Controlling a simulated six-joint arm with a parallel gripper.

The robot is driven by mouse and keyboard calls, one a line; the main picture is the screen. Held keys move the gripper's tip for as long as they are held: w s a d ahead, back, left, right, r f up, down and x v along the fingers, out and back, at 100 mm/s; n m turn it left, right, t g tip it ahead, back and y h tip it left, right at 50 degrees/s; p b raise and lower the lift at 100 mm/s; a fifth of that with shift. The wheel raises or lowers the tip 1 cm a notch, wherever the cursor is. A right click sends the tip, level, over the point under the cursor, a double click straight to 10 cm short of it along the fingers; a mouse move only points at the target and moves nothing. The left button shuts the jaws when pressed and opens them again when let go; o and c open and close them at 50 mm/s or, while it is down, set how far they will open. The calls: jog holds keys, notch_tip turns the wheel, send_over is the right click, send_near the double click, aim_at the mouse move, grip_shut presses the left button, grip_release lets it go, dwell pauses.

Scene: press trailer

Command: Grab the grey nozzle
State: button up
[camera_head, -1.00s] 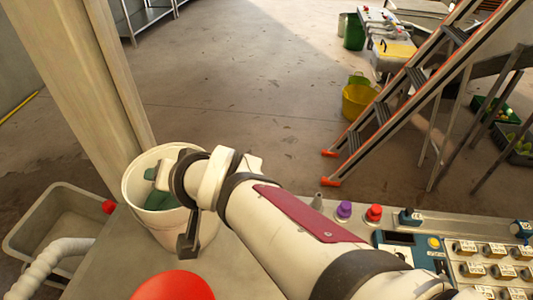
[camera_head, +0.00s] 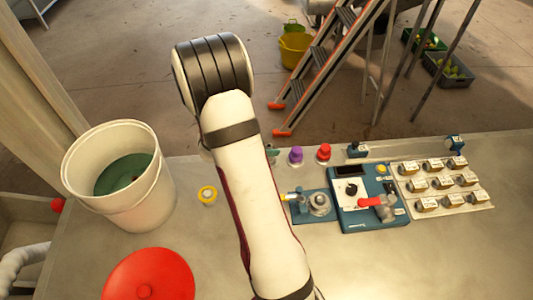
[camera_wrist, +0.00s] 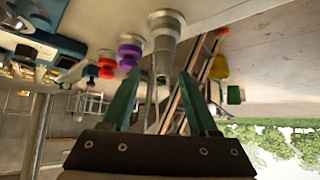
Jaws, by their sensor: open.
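The grey nozzle (camera_wrist: 165,38) shows in the wrist view, where the picture is upside down, beyond my fingertips and in line with the space between them. The fingers look short of the nozzle, though the exact distance is hard to tell.
The purple piece (camera_head: 296,156) and a red one (camera_head: 324,152) stand close right of the nozzle. A blue device (camera_head: 365,215) and a tray of several labelled fittings (camera_head: 482,206) lie further right. A white bucket (camera_head: 148,208) and red lid (camera_head: 146,280) are left.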

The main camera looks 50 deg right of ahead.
jog(key=x, duration=0.6)
jog(key=shift+w+d, duration=0.1)
jog(key=shift+w, duration=0.1)
grip_shut()
